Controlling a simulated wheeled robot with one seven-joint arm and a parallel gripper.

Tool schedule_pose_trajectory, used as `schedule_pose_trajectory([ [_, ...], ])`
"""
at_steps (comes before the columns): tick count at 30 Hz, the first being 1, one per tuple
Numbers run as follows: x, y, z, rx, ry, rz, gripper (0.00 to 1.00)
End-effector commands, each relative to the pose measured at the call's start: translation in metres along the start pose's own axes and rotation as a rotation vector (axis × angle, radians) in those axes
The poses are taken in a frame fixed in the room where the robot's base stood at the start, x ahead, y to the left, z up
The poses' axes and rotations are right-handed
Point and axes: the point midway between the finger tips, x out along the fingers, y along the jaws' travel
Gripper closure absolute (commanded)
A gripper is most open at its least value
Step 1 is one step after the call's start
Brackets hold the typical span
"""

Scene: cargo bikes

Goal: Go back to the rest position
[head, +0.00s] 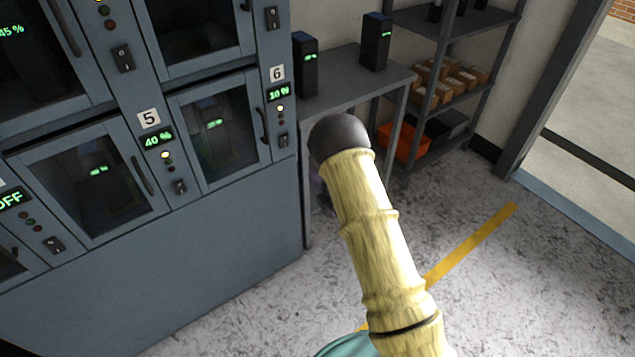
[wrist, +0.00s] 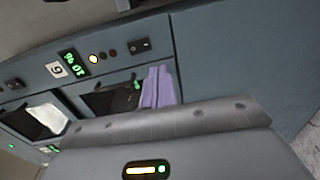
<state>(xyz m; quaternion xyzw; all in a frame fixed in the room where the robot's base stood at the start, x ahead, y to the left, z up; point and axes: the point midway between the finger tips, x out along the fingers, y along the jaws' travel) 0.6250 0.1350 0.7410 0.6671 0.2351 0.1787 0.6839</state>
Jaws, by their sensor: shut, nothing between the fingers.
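My gripper shows in the wrist view as two purple fingers (wrist: 158,86) held together, with nothing between them. In the head view only a small purple patch beside the table leg shows, mostly hidden behind my pale yellow arm with its dark rounded joint. The fingers appear in front of the grey charging cabinet (head: 200,265), near bay 6 in the wrist view. I cannot tell the exact gap to it. The door of bay 6 (head: 220,130) looks shut, with a green-lit battery behind its glass and a display of 10%.
Bay 5 (head: 90,180) looks shut and reads 40%. A grey table (head: 345,82) right of the cabinet carries two black batteries. Behind it a shelf (head: 455,25) holds small cardboard boxes and an orange bin (head: 403,144). The speckled floor around the yellow line (head: 475,240) is clear.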

Motion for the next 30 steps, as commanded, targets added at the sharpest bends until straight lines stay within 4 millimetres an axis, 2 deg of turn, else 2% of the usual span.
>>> schedule_pose_trajectory([
  [4,-0.007,-0.001,0.001,0.001,-0.001,0.000,1.00],
  [20,-0.007,0.002,0.004,0.018,-0.019,-0.012,1.00],
  [26,-0.015,0.019,0.027,0.181,-0.146,-0.109,1.00],
  [30,-0.034,0.034,0.046,0.381,-0.292,-0.205,1.00],
])
